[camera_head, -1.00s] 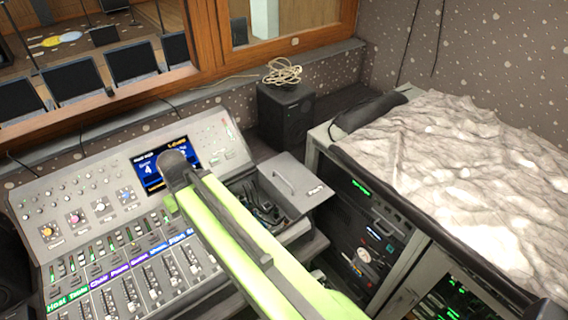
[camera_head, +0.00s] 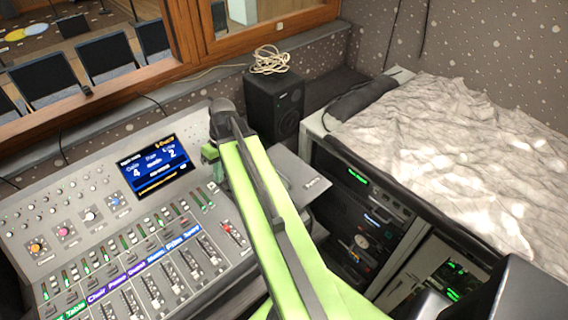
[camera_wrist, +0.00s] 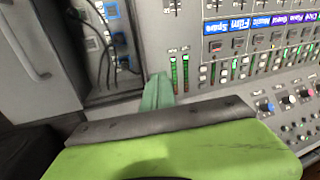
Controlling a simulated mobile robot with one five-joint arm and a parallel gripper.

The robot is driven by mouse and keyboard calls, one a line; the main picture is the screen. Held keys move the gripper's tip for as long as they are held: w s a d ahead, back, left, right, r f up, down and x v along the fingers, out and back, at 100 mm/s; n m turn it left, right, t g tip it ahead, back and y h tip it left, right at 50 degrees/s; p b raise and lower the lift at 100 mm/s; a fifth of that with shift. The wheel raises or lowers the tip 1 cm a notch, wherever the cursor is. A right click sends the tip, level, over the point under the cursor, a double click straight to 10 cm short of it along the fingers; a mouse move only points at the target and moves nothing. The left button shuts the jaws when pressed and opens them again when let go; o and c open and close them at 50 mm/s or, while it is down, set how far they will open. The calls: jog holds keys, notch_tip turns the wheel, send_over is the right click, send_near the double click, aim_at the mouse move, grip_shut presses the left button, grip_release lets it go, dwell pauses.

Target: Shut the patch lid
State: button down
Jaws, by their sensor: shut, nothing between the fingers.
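The patch lid (camera_head: 300,180) is a grey plate at the right end of the mixing desk. In the head view my arm covers much of it. My gripper (camera_head: 209,152) is at the desk's upper right, just right of the screen. In the wrist view my gripper (camera_wrist: 157,92) is shut and empty, near the edge between the bay and the desk's meters.
The mixing desk (camera_head: 105,235) with faders and a lit screen (camera_head: 155,168) fills the left. A black speaker (camera_head: 273,105) with a coiled cable (camera_head: 270,60) stands behind.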

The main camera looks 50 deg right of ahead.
jog(key=s+d+r+t+y, duration=0.15)
jog(key=s+d, duration=0.35)
jog(key=d, duration=0.5)
jog(key=s+d+r+t+p, duration=0.1)
jog(key=s+d+r, duration=0.1)
jog(key=s+d, duration=0.5)
jog(key=s+d+r+t+y, duration=0.1)
jog(key=s+d+t, duration=0.15)
jog(key=d, duration=0.95)
jog(key=b, duration=1)
send_near(284, 174)
jog(key=shift+g+h, duration=0.25)
jog(key=shift+g, duration=0.05)
jog(key=w, duration=0.1)
jog(key=w+f, duration=0.2)
jog(key=w, duration=0.1)
jog(key=shift+a+f, duration=0.15)
jog(key=shift+a, duration=0.2)
jog(key=a, duration=0.1)
jog(key=a+p, duration=0.1)
jog(key=shift+a+r, duration=0.25)
jog(key=shift+a, duration=0.1)
jog(key=shift+w+a, duration=0.15)
jog(key=shift+a, duration=0.35)
